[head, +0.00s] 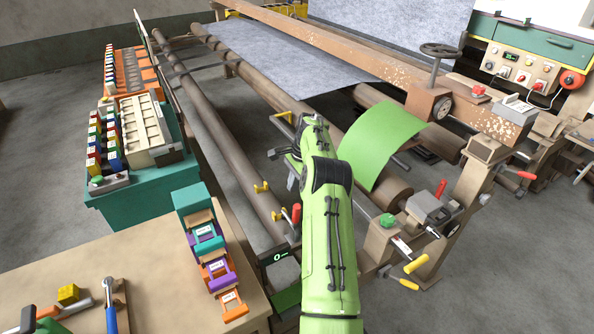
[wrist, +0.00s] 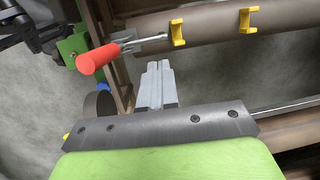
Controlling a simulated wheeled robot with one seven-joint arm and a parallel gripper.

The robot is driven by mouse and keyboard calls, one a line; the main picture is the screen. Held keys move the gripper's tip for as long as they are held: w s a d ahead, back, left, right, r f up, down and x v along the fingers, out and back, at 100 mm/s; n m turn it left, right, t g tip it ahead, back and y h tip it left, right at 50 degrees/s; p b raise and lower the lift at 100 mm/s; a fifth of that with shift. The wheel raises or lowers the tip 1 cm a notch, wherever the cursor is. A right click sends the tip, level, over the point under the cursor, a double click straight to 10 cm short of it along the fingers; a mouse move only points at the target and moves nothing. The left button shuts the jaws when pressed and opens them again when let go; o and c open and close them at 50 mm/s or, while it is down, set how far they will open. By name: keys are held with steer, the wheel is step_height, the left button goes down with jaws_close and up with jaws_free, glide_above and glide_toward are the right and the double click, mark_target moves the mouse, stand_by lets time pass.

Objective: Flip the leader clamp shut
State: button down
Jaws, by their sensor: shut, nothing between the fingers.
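A red-handled lever on a metal bracket, which looks like the leader clamp (head: 296,213), sits at the near end of the long brown roller (head: 226,132). In the wrist view the red handle (wrist: 90,58) points left and towards the camera, with its metal rod running right to the roller. My gripper (head: 292,184) is above and slightly left of this handle in the head view. In the wrist view my gripper (wrist: 153,66) is shut and empty, right of and below the handle, apart from it. Whether the clamp is open is hard to tell.
Yellow hooks (wrist: 177,33) line the roller beside the handle. A green sheet (head: 381,140) hangs over rollers to the right. A table with coloured frames (head: 210,250) stands at the left, and a teal cabinet (head: 150,190) stands behind it.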

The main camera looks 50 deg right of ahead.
steer(key=p+v, duration=0.1)
steer(key=v, duration=0.5)
steer(key=shift+f, duration=0.1)
stand_by(0.3)
